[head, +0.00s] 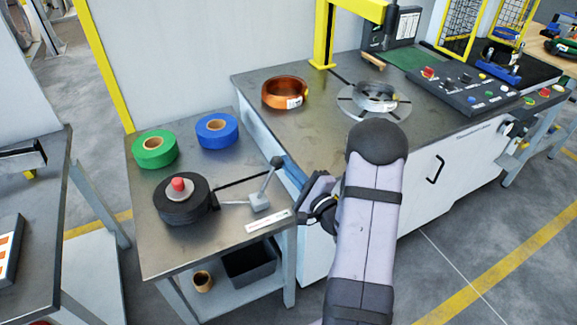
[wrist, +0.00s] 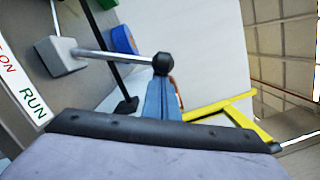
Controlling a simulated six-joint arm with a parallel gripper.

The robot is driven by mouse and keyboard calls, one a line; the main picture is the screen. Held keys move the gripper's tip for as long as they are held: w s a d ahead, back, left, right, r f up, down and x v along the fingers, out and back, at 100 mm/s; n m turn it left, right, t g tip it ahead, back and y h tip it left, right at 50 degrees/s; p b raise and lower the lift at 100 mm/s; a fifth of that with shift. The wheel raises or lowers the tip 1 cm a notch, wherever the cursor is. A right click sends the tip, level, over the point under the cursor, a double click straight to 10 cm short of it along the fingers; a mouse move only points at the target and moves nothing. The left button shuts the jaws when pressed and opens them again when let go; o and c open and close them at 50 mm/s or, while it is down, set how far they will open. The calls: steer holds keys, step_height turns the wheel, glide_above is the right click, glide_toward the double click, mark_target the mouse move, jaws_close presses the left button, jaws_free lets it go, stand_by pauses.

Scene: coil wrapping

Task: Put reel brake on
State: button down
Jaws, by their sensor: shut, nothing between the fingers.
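The reel brake lever is a grey rod with a black ball knob (head: 277,161), rising from a grey block (head: 260,201) on the small table and leaning right. A thin grey rod runs from the block toward the black reel (head: 183,200). My gripper (head: 286,162) has shut blue fingers with their tips at the knob; the wrist view shows the knob (wrist: 163,66) just beyond the fingertips (wrist: 163,80). Whether they touch is unclear. A label (head: 268,221) lies in front of the block; the wrist view shows red "ON" and green "RUN" on it (wrist: 32,98).
A green roll (head: 155,149) and a blue roll (head: 217,131) lie at the table's back. A black bar (head: 238,180) runs from the reel toward the lever. The workbench on the right holds a copper coil (head: 285,93) and a round plate (head: 374,99). A dark bin (head: 249,262) sits below.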

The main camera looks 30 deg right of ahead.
steer(key=shift+r, duration=0.1)
steer(key=a+r+n+g+p, duration=0.1)
steer(key=a+r+n+p, duration=0.1)
steer(key=a+n, duration=0.7)
steer(key=shift+a+r, duration=0.45)
steer(key=shift+a, duration=0.75)
steer(key=shift+a+f, duration=0.1)
steer(key=shift+a, duration=0.05)
steer(key=shift+s, duration=0.15)
steer(key=s+d+p, duration=0.1)
steer(key=s+p, duration=0.6)
steer(key=p, duration=0.2)
steer(key=shift+d+r, duration=0.25)
